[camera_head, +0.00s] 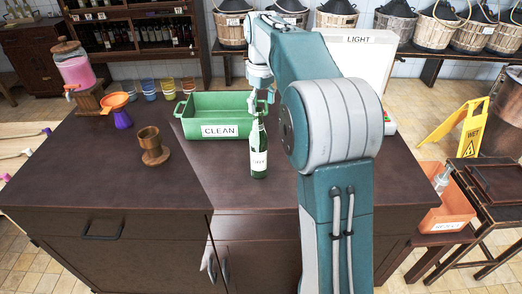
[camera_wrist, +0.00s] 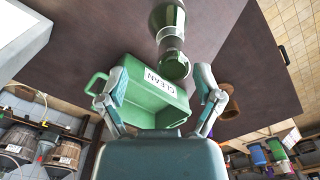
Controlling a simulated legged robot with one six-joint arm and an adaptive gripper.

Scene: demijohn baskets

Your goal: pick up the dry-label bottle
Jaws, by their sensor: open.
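A green bottle (camera_head: 259,158) with a white label stands upright on the dark counter, in front of the green tub marked CLEAN (camera_head: 188,127). The label's small print is hard to read. My gripper (camera_head: 261,98) hangs just above the bottle's neck, its fingers small and partly overlapping the tub in the head view. The bottle (camera_wrist: 172,42) shows there beyond the fingertips, near the top centre.
A wooden cup (camera_head: 152,146) stands left of the tub. Several coloured cups (camera_head: 167,88) line the back edge. A white LIGHT box (camera_head: 365,55) is behind my arm. The front counter is clear.

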